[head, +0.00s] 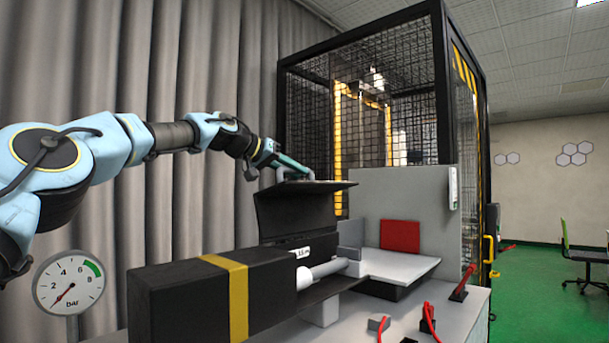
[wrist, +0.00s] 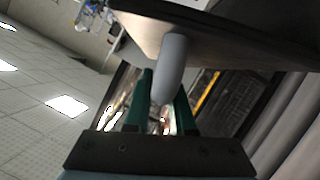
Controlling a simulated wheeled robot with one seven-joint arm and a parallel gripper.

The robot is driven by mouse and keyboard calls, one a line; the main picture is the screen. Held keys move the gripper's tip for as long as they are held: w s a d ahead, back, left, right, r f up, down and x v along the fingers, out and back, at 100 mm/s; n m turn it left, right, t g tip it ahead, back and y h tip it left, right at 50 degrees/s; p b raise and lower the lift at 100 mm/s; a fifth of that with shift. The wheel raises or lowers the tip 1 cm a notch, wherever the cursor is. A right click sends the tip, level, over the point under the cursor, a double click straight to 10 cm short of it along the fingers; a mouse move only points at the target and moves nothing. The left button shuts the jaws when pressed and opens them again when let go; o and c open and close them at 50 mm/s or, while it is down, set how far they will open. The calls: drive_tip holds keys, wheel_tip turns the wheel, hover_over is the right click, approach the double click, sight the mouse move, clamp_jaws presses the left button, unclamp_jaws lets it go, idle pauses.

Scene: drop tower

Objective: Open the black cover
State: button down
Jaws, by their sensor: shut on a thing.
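The black cover (head: 295,217) stands raised and tilted in the head view, behind the black box with the yellow band. Its upper panel juts out to the right under my gripper. My gripper (head: 297,168) is at the top of the cover. In the wrist view the green fingers (wrist: 164,88) are on both sides of a grey rounded handle (wrist: 173,62), which stands out from the cover's panel (wrist: 215,35). The gripper is shut on this handle. The exact contact is partly hidden by the fingers.
A black box with a yellow band (head: 237,297) and a white rod (head: 325,270) lie in front of the cover. A mesh cage (head: 385,110) stands close behind. A grey panel with a red plate (head: 400,236) is to the right. A pressure gauge (head: 70,283) stands front left.

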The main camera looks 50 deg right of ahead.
drive_tip(key=shift+w+d+r+n+g+h, duration=0.15)
drive_tip(key=shift+w+n+g, duration=0.25)
drive_tip(key=shift+w+n, duration=0.4)
drive_tip(key=shift+w+n+g+h, duration=0.15)
drive_tip(key=shift+w+n+g, duration=0.25)
drive_tip(key=shift+w+n, duration=0.35)
drive_tip(key=shift+w, duration=0.1)
drive_tip(key=c, duration=0.8)
unclamp_jaws()
drive_tip(key=shift+o, duration=0.2)
drive_tip(key=b+v, duration=0.4)
drive_tip(key=v, duration=0.6)
drive_tip(key=shift+a+b, duration=0.3)
drive_tip(key=shift+a, duration=0.05)
drive_tip(key=shift+w+r, duration=0.1)
drive_tip(key=shift+w, duration=0.05)
